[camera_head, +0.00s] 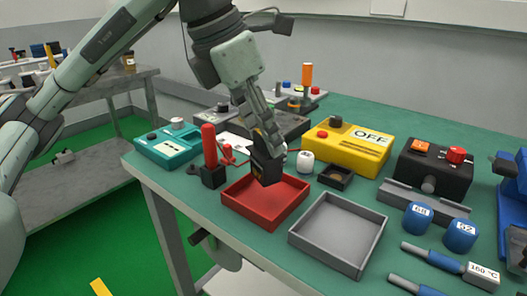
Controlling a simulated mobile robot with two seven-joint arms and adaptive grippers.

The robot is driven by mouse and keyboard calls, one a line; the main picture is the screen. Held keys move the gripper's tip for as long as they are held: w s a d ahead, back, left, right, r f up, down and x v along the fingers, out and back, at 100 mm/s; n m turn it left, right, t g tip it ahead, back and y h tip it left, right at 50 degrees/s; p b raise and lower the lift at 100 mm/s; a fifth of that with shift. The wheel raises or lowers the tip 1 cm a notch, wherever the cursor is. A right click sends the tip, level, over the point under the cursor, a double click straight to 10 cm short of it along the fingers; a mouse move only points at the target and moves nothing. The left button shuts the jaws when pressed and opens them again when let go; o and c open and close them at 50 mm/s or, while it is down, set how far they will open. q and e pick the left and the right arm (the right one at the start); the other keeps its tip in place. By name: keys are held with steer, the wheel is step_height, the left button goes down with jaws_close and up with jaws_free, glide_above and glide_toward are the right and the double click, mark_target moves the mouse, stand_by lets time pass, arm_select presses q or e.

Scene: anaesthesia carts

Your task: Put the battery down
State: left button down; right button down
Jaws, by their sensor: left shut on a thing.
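My left gripper (264,138) reaches down from the upper left and is shut on the battery (266,168), a dark block with a small yellowish mark. The battery is upright or nearly so and overlaps the back part of the red tray (240,212). I cannot tell whether its lower end touches the tray floor. The gripper hides part of the battery's top. My right gripper is not in view.
An empty grey tray (318,258) stands right of the red one. Close around are a red-handled black block (213,176), a white cylinder (305,161), a small dark box (335,177) and a yellow "OFF" box (347,148). Blue cylinders (460,235) stand at right.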

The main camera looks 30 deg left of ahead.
mark_target(259, 148)
arm_select(q)
step_height(259, 148, down, 3)
steer(key=shift+f, duration=0.2)
steer(key=shift+w+f, duration=0.1)
steer(key=shift+f, duration=0.15)
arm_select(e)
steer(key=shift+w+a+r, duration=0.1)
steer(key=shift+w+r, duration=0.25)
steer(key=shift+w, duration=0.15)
arm_select(q)
steer(key=shift+f, duration=0.15)
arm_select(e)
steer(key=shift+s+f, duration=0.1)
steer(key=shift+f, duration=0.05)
arm_select(q)
steer(key=shift+f, duration=0.1)
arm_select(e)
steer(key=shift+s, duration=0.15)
arm_select(q)
steer(key=c, duration=0.9)
jaws_free()
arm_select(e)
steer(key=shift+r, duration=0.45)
